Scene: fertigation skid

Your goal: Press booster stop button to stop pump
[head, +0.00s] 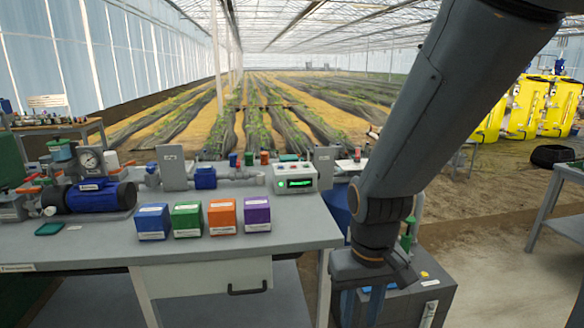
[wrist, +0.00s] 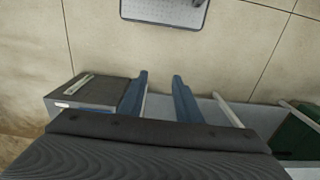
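A small light-grey control box (head: 297,185) with a lit green display stands at the back right of the grey bench in the head view. Small green and reddish parts show on its top, too small to tell which is the stop button. A blue pump (head: 98,197) with a round gauge sits at the left of the bench. My gripper (head: 362,308) hangs right of the bench's right end, pointing down, well apart from the box. In the wrist view its two blue fingers (wrist: 161,88) are spread with nothing between them. The box is not recognisable there.
Blue, green, orange and purple boxes (head: 221,217) stand in a row mid-bench. Grey upright plates (head: 172,168) and pipework line the back. A dark grey cabinet (head: 420,297) stands beside the bench near my gripper. Another table (head: 566,205) is at far right. Open floor lies between.

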